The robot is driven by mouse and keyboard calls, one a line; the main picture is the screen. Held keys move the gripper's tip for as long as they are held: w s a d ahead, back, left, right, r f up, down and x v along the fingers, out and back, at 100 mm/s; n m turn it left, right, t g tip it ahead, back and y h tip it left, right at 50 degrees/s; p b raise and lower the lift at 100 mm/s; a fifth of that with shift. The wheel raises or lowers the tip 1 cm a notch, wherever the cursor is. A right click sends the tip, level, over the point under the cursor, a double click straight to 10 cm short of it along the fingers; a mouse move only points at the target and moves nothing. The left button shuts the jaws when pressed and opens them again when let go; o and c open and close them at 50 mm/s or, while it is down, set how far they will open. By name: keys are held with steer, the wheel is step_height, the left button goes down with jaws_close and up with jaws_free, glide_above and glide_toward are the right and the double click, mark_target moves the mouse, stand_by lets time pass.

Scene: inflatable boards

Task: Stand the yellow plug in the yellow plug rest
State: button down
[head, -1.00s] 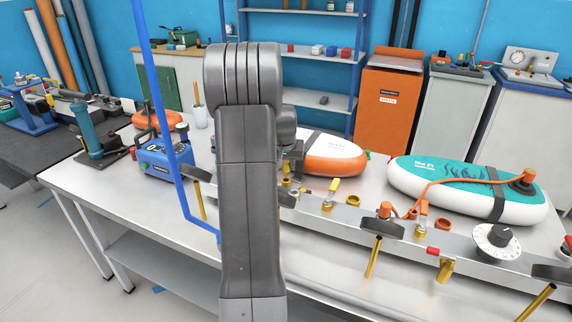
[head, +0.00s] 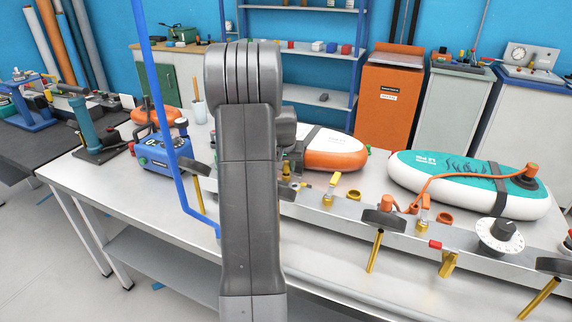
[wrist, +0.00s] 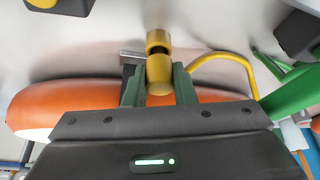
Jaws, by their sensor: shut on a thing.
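In the wrist view my gripper (wrist: 158,88) is shut on the yellow plug (wrist: 158,62), a brass-coloured cylinder with a dark band, held between two green fingers. In the head view my own arm hides most of the gripper and the plug. A small yellow piece (head: 286,172) shows just right of the arm, in front of the orange and white board; I cannot tell if it is the held plug. Small yellow fittings (head: 303,186) sit on the table close by. I cannot tell for certain which one is the yellow plug rest.
An orange and white board (head: 335,158) lies behind the gripper. A metal rail (head: 350,207) with valves and a dial (head: 500,236) runs along the table. A teal board (head: 450,175) lies at right and a blue pump box (head: 160,157) at left. A yellow hose (wrist: 225,60) curves beside the plug.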

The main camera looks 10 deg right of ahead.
steer(key=shift+f, duration=0.35)
steer(key=c, duration=1.1)
jaws_free()
steer(key=v, duration=1.4)
steer(key=shift+f, duration=0.2)
